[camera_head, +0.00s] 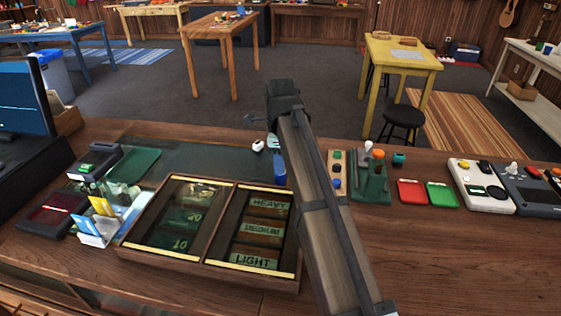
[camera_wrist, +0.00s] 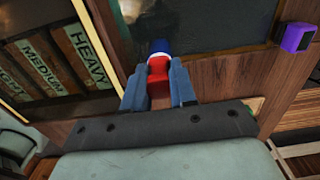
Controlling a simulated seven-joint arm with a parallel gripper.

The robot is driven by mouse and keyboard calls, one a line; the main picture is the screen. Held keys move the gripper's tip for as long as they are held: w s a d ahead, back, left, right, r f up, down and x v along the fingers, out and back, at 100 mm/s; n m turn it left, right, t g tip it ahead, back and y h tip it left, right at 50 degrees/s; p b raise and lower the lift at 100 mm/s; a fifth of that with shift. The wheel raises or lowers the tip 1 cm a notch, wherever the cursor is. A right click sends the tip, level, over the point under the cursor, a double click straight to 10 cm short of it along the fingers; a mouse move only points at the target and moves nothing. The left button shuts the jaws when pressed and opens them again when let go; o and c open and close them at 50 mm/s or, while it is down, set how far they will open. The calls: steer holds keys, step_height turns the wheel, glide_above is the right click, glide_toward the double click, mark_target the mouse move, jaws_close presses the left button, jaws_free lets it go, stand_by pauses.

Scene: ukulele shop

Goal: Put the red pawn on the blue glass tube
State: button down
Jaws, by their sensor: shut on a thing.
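My gripper (camera_wrist: 160,88) is shut on the red pawn (camera_wrist: 158,75), whose red body shows between the two blue fingers in the wrist view. A dark blue round thing, likely the blue glass tube (camera_wrist: 160,46), shows just beyond the pawn, in line with it. In the head view the blue tube (camera_head: 279,168) stands on the counter right below my gripper (camera_head: 273,142). The pawn is hidden there by my gripper and arm. I cannot tell whether pawn and tube touch.
A wooden case (camera_head: 200,258) with HEAVY, MEDIUM and LIGHT slots lies left of the tube. A small white piece (camera_head: 258,145) is close to my gripper on the left. A green stand (camera_head: 370,182) and red (camera_head: 411,192) and green (camera_head: 443,195) boxes are to the right.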

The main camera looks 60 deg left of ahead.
steer(key=shift+f, duration=0.1)
steer(key=c, duration=0.9)
jaws_free()
step_height(320, 180, up, 12)
stand_by(0.4)
